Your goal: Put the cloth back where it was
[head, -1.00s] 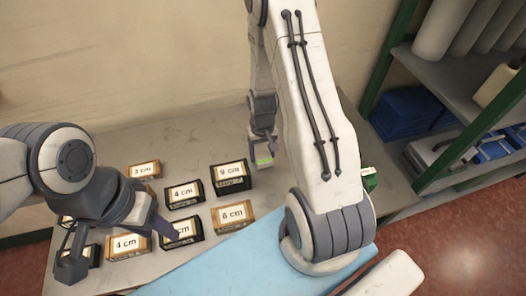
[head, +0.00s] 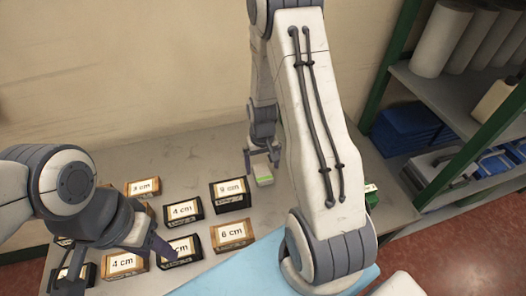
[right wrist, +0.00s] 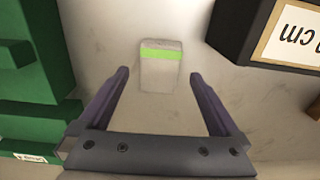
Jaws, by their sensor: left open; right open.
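A small pale item with a green band (head: 264,180), which looks like the folded cloth, lies on the grey table near the back. It also shows in the right wrist view (right wrist: 161,68), lying flat just beyond the fingertips. My right gripper (head: 262,168) is open above it, its fingers apart on either side in the wrist view (right wrist: 160,82). I see nothing held between them. My left gripper (head: 116,258) is open over the front left of the table, among labelled boxes, with no cloth in it.
Several labelled boxes stand at left, including a 9 cm box (head: 231,193) and a 6 cm box (head: 232,234). A light blue sheet or mat (head: 235,274) covers the front. A green object (head: 371,195) stands at right, before a shelf rack (head: 440,92). Table (head: 195,150) behind the boxes is clear.

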